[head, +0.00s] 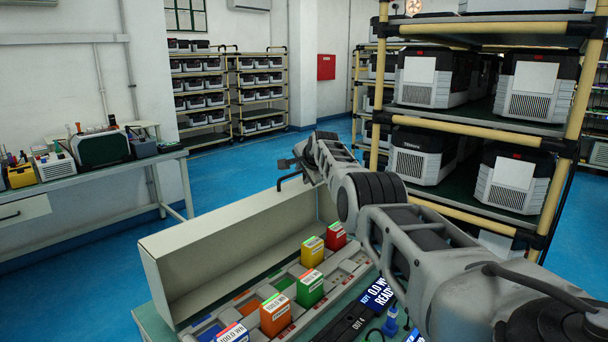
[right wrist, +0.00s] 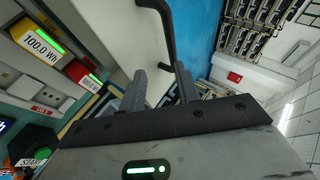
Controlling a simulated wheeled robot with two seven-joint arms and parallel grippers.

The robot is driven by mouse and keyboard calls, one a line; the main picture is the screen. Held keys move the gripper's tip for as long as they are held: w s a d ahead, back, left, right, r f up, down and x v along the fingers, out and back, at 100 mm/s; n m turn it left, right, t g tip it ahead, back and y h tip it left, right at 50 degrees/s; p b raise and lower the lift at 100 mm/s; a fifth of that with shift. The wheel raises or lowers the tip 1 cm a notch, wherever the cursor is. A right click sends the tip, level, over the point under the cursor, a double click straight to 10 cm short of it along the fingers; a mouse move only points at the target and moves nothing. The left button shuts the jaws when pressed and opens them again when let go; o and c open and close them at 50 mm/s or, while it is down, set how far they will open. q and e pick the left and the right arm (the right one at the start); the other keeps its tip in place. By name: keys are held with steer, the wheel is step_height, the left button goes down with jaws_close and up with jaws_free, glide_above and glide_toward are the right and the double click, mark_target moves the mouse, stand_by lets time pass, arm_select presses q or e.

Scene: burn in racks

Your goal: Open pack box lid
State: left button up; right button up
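The pack box (head: 372,284) is in front of me, its tray showing coloured packs in slots. Its long pale lid (head: 235,245) stands raised along the back edge of the tray. A black bar handle (head: 288,181) sits at the lid's far top edge; it also shows in the right wrist view (right wrist: 168,32). My right gripper (head: 288,164) is at this handle. In the right wrist view its two fingers (right wrist: 160,84) are apart, with the handle just ahead of and close to them; I cannot tell whether they touch. My left gripper is not in view.
A yellow pack (head: 312,252), a red pack (head: 336,236), a green pack (head: 309,288) and an orange pack (head: 275,314) stand in the tray. A rack (head: 470,130) with grey-white units is close on the right. A workbench (head: 90,180) is at left. Blue floor behind the lid is clear.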

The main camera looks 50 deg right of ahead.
steer(key=shift+w+f, duration=0.1)
steer(key=shift+f, duration=0.05)
steer(key=shift+s+a+r, duration=0.15)
steer(key=shift+s+r, duration=0.25)
steer(key=b+v, duration=0.2)
steer(key=v, duration=1.3)
steer(key=shift+b, duration=0.35)
steer(key=shift+a, duration=0.1)
